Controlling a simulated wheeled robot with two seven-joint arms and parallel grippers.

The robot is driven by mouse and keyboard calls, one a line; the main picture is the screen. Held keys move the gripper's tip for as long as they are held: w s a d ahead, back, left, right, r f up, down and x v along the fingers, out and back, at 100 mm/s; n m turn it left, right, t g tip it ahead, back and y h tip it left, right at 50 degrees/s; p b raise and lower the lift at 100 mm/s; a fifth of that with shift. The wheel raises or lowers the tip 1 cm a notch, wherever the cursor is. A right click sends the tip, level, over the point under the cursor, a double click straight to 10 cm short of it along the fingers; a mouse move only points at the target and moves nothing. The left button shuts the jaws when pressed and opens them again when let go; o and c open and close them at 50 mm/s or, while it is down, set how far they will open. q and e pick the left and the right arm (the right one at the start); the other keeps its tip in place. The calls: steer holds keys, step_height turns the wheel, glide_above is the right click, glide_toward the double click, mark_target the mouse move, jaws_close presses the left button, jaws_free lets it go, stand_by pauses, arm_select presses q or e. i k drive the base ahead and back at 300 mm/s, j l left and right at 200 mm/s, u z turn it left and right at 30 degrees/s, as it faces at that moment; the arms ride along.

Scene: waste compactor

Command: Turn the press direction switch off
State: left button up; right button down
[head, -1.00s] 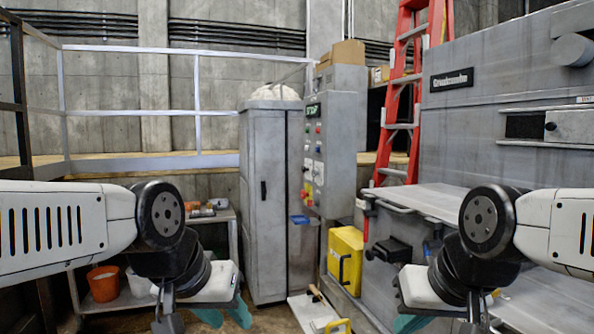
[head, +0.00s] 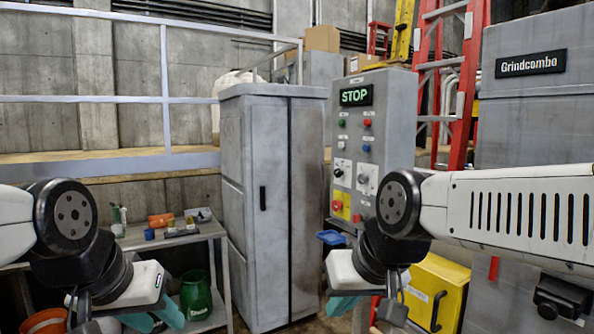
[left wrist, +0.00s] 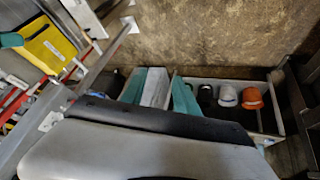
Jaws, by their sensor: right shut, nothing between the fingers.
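The grey control panel (head: 400,110) stands right of centre in the head view, with a lit display reading STOP. Its face carries small buttons and two white plates, one with a black rotary knob (head: 338,173), one with a greyish knob (head: 363,179). Labels are too small to read, so I cannot tell which is the press direction switch. My right arm hides the panel's lower right. My left gripper (head: 152,318) is open and empty, low at left; its parted teal fingers (left wrist: 160,90) show in the left wrist view. My right gripper (head: 345,306) is shut and empty, below the panel.
A tall grey cabinet (head: 262,200) stands left of the panel. A small table (head: 216,229) with several items is at left. A yellow box (head: 446,285) is below the panel, and the grey Grindcombo machine (head: 520,130) fills the right. A red ladder (head: 455,100) stands behind.

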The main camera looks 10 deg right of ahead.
mark_target(337, 173)
steer(key=i+j, duration=0.1)
steer(key=i, duration=0.35)
steer(key=i+j, duration=0.1)
steer(key=i, duration=0.35)
